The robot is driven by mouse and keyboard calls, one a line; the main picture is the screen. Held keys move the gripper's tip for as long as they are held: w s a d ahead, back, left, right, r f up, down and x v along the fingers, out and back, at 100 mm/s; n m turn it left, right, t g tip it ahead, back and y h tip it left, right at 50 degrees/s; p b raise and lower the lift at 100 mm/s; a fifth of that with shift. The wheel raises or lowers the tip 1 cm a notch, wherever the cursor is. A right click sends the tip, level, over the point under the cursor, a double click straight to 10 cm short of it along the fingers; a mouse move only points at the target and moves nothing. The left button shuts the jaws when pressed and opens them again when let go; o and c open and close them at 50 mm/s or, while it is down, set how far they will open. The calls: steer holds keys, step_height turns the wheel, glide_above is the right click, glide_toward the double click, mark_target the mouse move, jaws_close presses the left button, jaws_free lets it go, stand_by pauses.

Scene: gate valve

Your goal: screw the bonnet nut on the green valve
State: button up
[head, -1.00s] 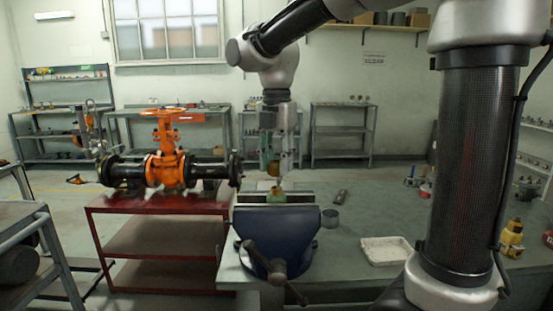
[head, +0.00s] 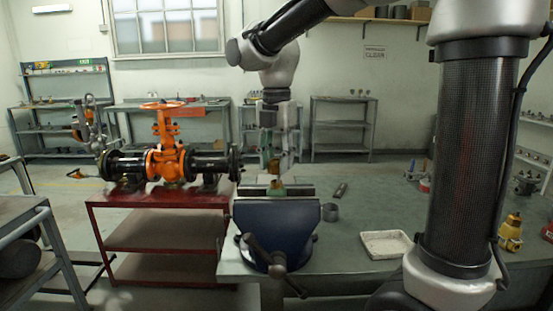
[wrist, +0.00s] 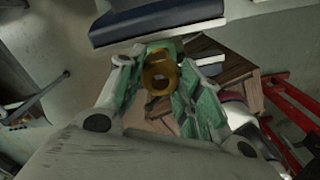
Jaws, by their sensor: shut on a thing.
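My gripper (head: 273,163) hangs above the blue bench vise (head: 277,228) in the head view. In the wrist view its green-padded fingers (wrist: 160,80) are shut on a brass ring-shaped nut (wrist: 158,73) with a hole through it. A small brass and green piece (head: 277,188), which looks like the green valve, sits at the vise jaws just below the fingertips. I cannot tell whether the nut touches it. The vise also shows at the top of the wrist view (wrist: 155,22).
An orange valve (head: 166,150) on black pipe stands on a red cart (head: 150,199) to the left. A grey cylinder (head: 330,212), a dark bar (head: 340,189) and a pale tray (head: 386,244) lie on the bench (head: 350,220).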

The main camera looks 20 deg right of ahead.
mark_target(277, 173)
steer(key=shift+f, duration=1.15)
stand_by(1.3)
steer(key=shift+s+f, duration=0.15)
steer(key=shift+f, duration=0.25)
jaws_close()
steer(key=shift+f, duration=0.1)
steer(key=shift+f, duration=0.4)
stand_by(0.8)
steer(key=o, duration=1.1)
jaws_free()
steer(key=shift+o, duration=0.2)
steer(key=shift+r, duration=0.15)
